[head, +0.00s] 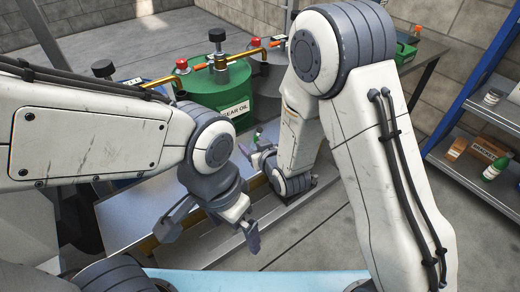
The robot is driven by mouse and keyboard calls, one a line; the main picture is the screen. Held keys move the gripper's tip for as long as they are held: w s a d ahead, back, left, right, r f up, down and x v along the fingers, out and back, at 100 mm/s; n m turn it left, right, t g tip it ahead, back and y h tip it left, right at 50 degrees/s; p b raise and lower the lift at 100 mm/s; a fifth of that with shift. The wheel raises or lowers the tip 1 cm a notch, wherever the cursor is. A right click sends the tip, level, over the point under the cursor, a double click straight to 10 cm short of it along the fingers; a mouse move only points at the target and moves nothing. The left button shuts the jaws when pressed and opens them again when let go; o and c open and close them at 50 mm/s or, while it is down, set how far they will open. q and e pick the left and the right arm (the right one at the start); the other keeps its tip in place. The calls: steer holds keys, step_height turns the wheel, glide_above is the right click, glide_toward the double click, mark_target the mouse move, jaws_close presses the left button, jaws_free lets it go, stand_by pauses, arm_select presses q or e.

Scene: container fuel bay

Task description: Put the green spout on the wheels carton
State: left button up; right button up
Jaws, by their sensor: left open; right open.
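A small green piece (258,138), possibly the green spout, shows beside the fingers of my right gripper (254,150). The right gripper is open and partly hidden behind my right arm. I cannot tell whether it touches the green piece. My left gripper (210,236) is open and empty, fingers spread, above the front of the grey bench. Two cartons stand on the shelf at right: a brown one (456,148) and a labelled one (487,151). Their labels are too small to read, so I cannot tell which is the wheels carton.
A green gear oil drum (222,92) with a pump stands on the grey bench (130,215). A blue-framed shelf (440,128) at right also holds a green bottle (496,168) and a white jar (493,97). A green container (406,50) stands at the back. My arms hide much of the bench.

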mark_target(257, 135)
steer(key=d+f+t+b, duration=0.1)
steer(key=f, duration=0.1)
steer(key=w+d+f+t+b, duration=0.1)
steer(key=f, duration=0.1)
steer(key=d+f+t+b, duration=0.1)
steer(key=f, duration=0.1)
steer(key=shift+w+m+t+y, duration=0.15)
steer(key=shift+m+t+y, duration=0.15)
steer(key=shift+m, duration=0.1)
steer(key=shift+d+f+t+b, duration=0.15)
steer(key=shift+d+t+b, duration=0.35)
steer(key=shift+t, duration=0.1)
steer(key=shift+w, duration=0.25)
steer(key=b+x, duration=0.1)
steer(key=x, duration=0.3)
steer(key=shift+w, duration=0.1)
steer(key=b+x, duration=0.1)
steer(key=x, duration=0.4)
steer(key=shift+b, duration=0.4)
steer(key=shift+w, duration=0.2)
arm_select(q)
step_height(257, 135, down, 8)
steer(key=shift+f, duration=0.15)
arm_select(e)
jaws_close()
